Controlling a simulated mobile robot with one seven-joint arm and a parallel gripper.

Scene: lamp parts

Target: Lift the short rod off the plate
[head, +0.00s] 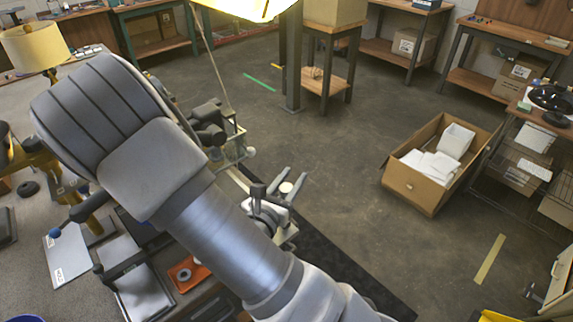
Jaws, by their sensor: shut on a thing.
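My grey arm crosses the left and middle of the head view, from the bottom edge up to the upper left. Its large rounded link covers much of the bench. An orange tray (187,274) with a grey ring lies beside my arm.
A lamp with a cream shade (34,46) stands at the upper left. An open cardboard box (415,190) sits on the floor at the right. The middle floor is clear.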

